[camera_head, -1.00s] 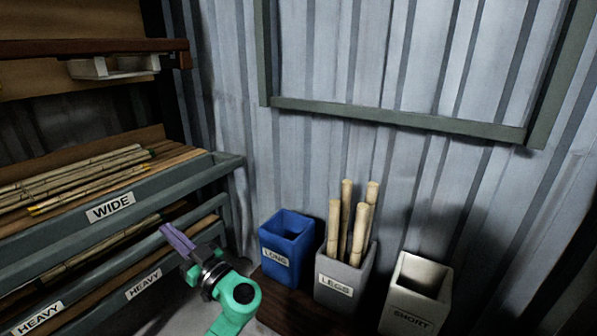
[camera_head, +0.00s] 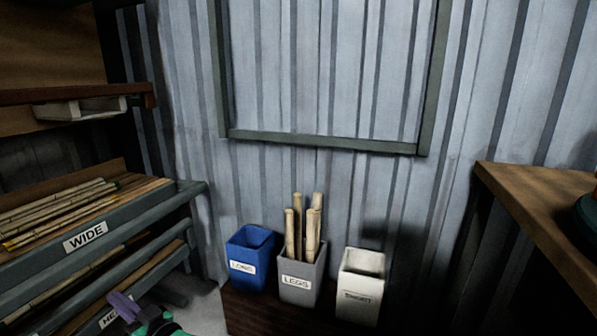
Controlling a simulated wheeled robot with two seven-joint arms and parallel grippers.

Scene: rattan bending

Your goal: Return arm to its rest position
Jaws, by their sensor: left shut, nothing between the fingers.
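My left gripper (camera_head: 124,306) shows at the lower left edge of the head view, with purple fingers and part of a green arm link. It is shut and empty, in front of the lower part of the rack and apart from the bins. Most of my left arm is cut off by the bottom of the picture. My right gripper is not in view.
A rack labelled WIDE (camera_head: 128,219) holds rattan poles at left. A blue bin (camera_head: 249,268), a grey LEGS bin (camera_head: 301,283) with several poles, and a white bin (camera_head: 360,287) stand on a dark low stand. A wooden bench (camera_head: 535,215) is at right.

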